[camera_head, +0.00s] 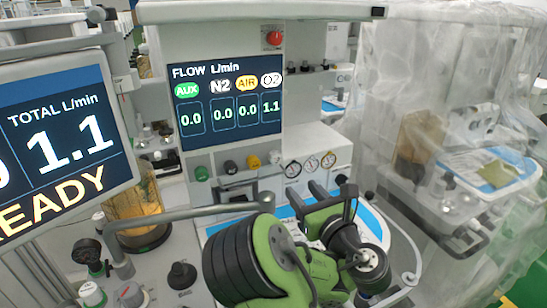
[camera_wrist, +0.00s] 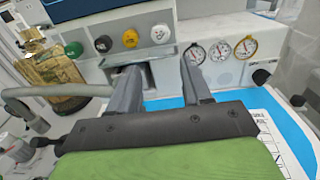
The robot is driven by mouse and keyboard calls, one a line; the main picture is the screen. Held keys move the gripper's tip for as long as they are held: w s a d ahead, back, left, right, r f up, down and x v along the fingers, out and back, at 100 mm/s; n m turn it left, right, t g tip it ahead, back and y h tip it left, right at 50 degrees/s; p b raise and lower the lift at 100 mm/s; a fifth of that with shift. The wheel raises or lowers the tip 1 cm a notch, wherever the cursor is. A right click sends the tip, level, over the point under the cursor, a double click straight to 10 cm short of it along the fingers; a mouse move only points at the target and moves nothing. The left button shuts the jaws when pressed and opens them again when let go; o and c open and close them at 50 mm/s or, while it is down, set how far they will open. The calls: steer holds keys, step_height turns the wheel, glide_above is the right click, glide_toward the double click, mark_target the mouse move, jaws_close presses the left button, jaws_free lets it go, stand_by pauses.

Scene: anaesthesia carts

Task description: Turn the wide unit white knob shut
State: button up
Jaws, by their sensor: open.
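The wide unit has a row of knobs under its flow display: green, black, yellow and white. The white knob (camera_head: 274,157) is at the right end of the row; in the wrist view the white knob (camera_wrist: 161,34) shows above the gap between my fingers. My gripper (camera_head: 305,191) is open and empty, in front of and below the knob row. In the wrist view my gripper (camera_wrist: 157,68) points at the panel, its fingers apart and clear of the white knob. The flow display (camera_head: 225,100) reads 1.1 under O2 and 0.0 for AUX, N2 and AIR.
Round gauges (camera_head: 311,164) sit right of the knobs. A grey tube (camera_head: 190,212) crosses left of my arm. A second screen (camera_head: 62,135) reads 1.1 and READY at left. A plastic-covered cart (camera_head: 440,130) stands at right. A blue-edged work surface (camera_wrist: 284,115) lies below the panel.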

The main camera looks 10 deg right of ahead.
mark_target(278, 161)
steer(key=p+x, duration=0.4)
steer(key=p, duration=0.1)
steer(key=p+x, duration=1)
steer(key=p, duration=0.1)
steer(key=shift+w+d+r, duration=0.1)
steer(key=shift+w+r, duration=0.05)
steer(key=shift+r, duration=0.2)
steer(key=shift+w+f+p, duration=0.25)
steer(key=shift+w+p, duration=0.25)
steer(key=shift+p, duration=0.15)
steer(key=shift+f, duration=0.1)
steer(key=shift+c, duration=0.4)
steer(key=c, duration=0.7)
